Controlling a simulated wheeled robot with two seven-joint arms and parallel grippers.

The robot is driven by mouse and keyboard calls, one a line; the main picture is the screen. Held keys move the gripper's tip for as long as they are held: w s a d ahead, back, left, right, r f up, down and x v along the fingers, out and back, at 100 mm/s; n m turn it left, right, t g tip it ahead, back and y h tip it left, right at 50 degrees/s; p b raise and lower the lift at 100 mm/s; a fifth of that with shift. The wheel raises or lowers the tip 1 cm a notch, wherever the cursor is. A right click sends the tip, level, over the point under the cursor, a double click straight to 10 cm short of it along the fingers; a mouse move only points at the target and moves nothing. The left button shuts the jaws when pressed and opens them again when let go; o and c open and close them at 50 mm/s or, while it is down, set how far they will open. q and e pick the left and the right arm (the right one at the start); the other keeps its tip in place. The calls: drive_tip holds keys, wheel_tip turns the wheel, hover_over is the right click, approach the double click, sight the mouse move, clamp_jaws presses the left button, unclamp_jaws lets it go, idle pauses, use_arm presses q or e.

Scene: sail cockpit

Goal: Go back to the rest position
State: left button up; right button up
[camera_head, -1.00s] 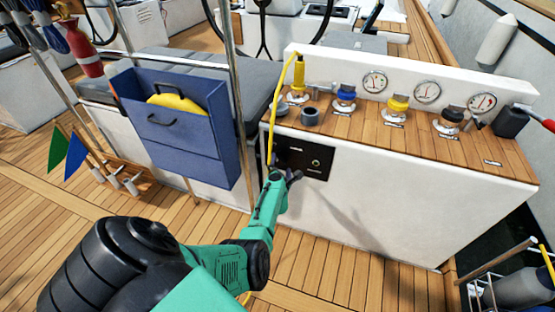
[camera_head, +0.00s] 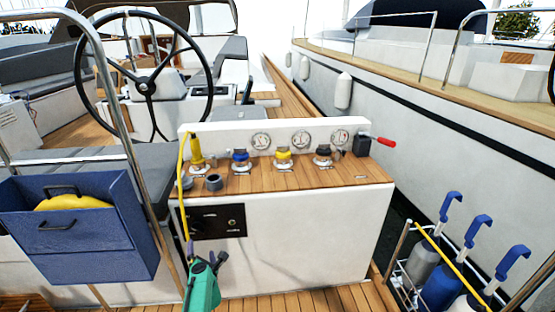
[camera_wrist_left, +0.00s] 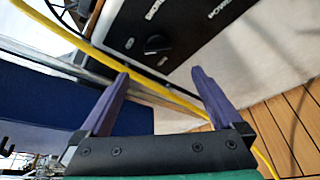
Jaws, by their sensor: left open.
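My left gripper (camera_head: 208,262) is at the lower middle of the head view, in front of the white console, below its black switch panel (camera_head: 217,222). In the left wrist view the gripper's two purple-grey fingers (camera_wrist_left: 160,76) are spread apart. Nothing is held between them. A yellow cable (camera_wrist_left: 150,84) crosses the wrist view close to the fingers; I cannot tell whether it touches them. My right gripper is not in view.
The yellow cable hangs from a yellow plug (camera_head: 196,152) on the console's wooden top (camera_head: 265,180). A blue box (camera_head: 95,250) stands left, beside a steel rail (camera_head: 125,125). A bottle rack (camera_head: 405,270) stands right. A steering wheel (camera_head: 145,85) is behind.

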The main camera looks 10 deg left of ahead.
use_arm(q)
drive_tip(key=s+d+f+m+g+h+p, duration=0.1)
drive_tip(key=s+d+f+m+h+p, duration=0.15)
drive_tip(key=s+d+f+m, duration=0.45)
drive_tip(key=s+d+f+m+g+h+p, duration=0.15)
drive_tip(key=s+f+m+h, duration=0.25)
drive_tip(key=s+f+m, duration=0.7)
drive_tip(key=s+d+f+m+g, duration=0.1)
drive_tip(key=s+f+m+g, duration=0.1)
drive_tip(key=s+m, duration=0.4)
drive_tip(key=s+d+f+m+g+h+p, duration=0.1)
drive_tip(key=s+m, duration=0.4)
drive_tip(key=s, duration=0.9)
drive_tip(key=s+d+f+m+g+p, duration=0.1)
drive_tip(key=s+m+g, duration=0.4)
drive_tip(key=s, duration=0.6)
wheel_tip(320, 180, down, 2)
drive_tip(key=shift+d+f+m+g+h, duration=0.25)
drive_tip(key=shift+d+m+g+h, duration=0.15)
drive_tip(key=shift+m, duration=0.4)
drive_tip(key=shift+w, duration=0.1)
